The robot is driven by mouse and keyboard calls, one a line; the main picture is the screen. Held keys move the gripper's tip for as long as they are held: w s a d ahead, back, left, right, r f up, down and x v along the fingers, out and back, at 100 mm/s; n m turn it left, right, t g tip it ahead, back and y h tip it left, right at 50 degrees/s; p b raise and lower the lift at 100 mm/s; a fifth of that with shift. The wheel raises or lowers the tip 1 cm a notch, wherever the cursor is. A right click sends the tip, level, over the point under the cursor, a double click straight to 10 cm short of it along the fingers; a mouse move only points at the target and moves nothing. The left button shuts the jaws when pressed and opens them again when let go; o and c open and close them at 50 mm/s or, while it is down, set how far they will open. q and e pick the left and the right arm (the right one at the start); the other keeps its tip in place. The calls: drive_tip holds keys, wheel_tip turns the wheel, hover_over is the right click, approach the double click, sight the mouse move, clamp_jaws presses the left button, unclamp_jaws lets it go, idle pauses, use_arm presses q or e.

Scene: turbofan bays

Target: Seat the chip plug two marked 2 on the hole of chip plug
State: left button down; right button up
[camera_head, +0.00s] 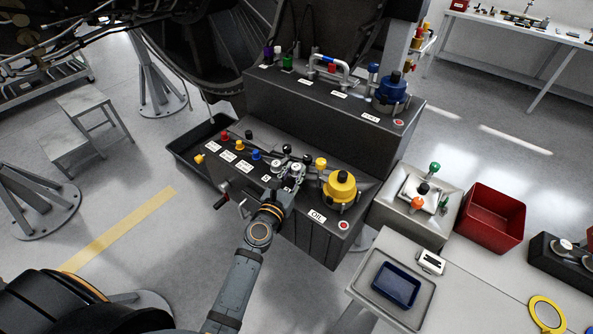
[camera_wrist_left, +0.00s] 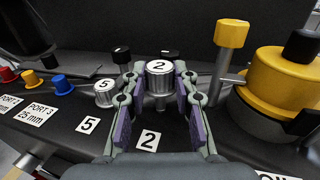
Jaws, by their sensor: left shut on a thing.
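The chip plug two is a silver knurled cap marked 2 (camera_wrist_left: 159,68), held upright in the left wrist view. My left gripper (camera_wrist_left: 156,84) is shut on it, with a finger on each side. In the head view my left gripper (camera_head: 290,176) is over the front step of the dark bay unit (camera_head: 318,240). A label marked 2 (camera_wrist_left: 149,140) lies on the step nearer the wrist camera. A similar silver plug marked 5 (camera_wrist_left: 104,92) stands just left of the gripper. I cannot tell whether the plug's lower end touches the hole. My right gripper is not in view.
The yellow oil cap (camera_head: 340,186) and a yellow-topped post (camera_wrist_left: 232,48) stand close on the right. Black-topped posts (camera_wrist_left: 121,52) stand behind. Red, yellow and blue port plugs (camera_wrist_left: 62,84) line the left. A red bin (camera_head: 491,217) stands to the right.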

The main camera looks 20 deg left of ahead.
sight(294, 176)
use_arm(q)
drive_tip(key=shift+f+b, duration=1.6)
drive_tip(key=shift+f, duration=0.15)
idle(0.9)
drive_tip(key=c, duration=0.6)
unclamp_jaws()
wheel_tip(294, 176, up, 7)
drive_tip(key=p, duration=0.7)
drive_tip(key=shift+r, duration=0.1)
idle(0.5)
